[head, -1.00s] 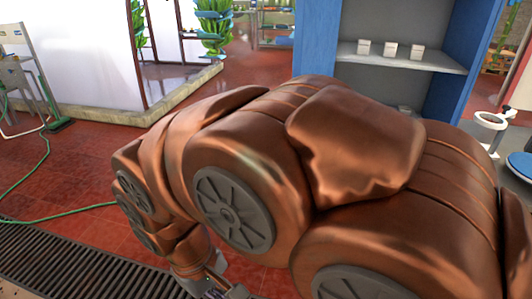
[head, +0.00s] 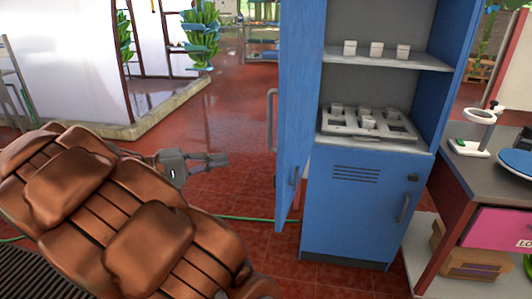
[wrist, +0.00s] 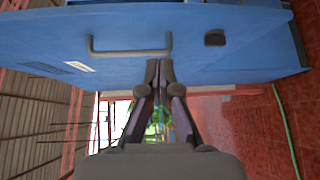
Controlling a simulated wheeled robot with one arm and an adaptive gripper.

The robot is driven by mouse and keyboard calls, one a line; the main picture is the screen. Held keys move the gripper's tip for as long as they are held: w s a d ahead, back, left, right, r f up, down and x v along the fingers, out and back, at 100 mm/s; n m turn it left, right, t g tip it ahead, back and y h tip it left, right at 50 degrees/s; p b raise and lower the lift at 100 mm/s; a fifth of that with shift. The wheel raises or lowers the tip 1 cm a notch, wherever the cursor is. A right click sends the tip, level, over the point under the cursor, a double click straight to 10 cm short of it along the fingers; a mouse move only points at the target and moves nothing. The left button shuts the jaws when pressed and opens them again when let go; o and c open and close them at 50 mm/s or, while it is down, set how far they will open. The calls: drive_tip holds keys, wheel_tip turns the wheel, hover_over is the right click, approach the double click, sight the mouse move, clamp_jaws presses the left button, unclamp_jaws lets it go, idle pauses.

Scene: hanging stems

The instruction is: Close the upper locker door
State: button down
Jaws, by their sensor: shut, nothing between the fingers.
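The blue upper locker door (head: 291,110) stands swung open at the left side of the blue locker (head: 350,205), seen nearly edge-on in the head view. Its grey handle (head: 271,120) sticks out on its left face. My gripper (head: 224,160) is shut and empty, to the left of the door with a gap in between. In the wrist view the blue door (wrist: 225,15) fills the top, with its grey bar handle (wrist: 128,52) and a dark latch (wrist: 214,38). My shut fingertips (wrist: 159,66) show just beside the handle; whether they touch the door I cannot tell.
Inside the open compartment, small pale boxes (head: 376,49) stand on the shelf and a grey tray (head: 350,125) holds several more. The lower locker door (head: 350,190) is closed. A desk (head: 490,170) stands at the right. Red floor left of the door is open.

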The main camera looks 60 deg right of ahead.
drive_tip(key=s+d+h+p, duration=0.1)
drive_tip(key=s+d+p, duration=0.2)
drive_tip(key=s+d, duration=0.4)
drive_tip(key=d+r, duration=0.1)
drive_tip(key=d, duration=0.1)
drive_tip(key=shift+d, duration=0.3)
idle(0.3)
drive_tip(key=shift+f, duration=0.1)
